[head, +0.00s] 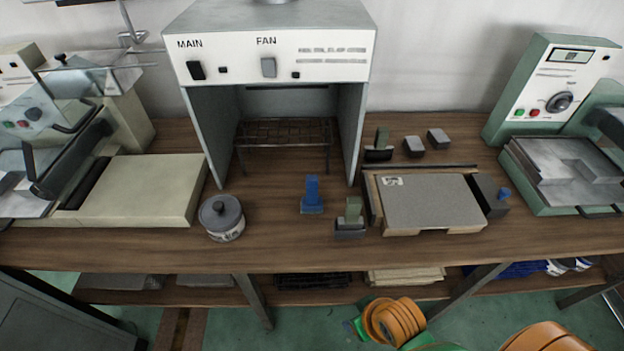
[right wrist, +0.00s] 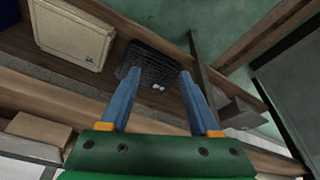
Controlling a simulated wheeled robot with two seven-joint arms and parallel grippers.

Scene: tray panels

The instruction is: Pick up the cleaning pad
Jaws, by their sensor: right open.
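Several handled blocks stand on the wooden bench in the head view, and I cannot tell for certain which is the cleaning pad. One is a blue upright block (head: 311,197) in front of the grey hood. Another is a green-handled block on a dark base (head: 350,220) beside the grey plate's left front corner. A similar green-handled block (head: 380,147) stands farther back. My right gripper (right wrist: 160,73) is open and empty, its blue fingers spread, below the bench top in front of the lower shelf. My left gripper is out of view.
A lidded grey pot (head: 221,217) stands left of the blue block. A grey plate on a wooden frame (head: 430,203) lies to the right. The hood (head: 275,65) and a wire rack (head: 285,133) stand behind. The bench's front edge (head: 300,268) overhangs the shelf holding a black basket (right wrist: 150,68).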

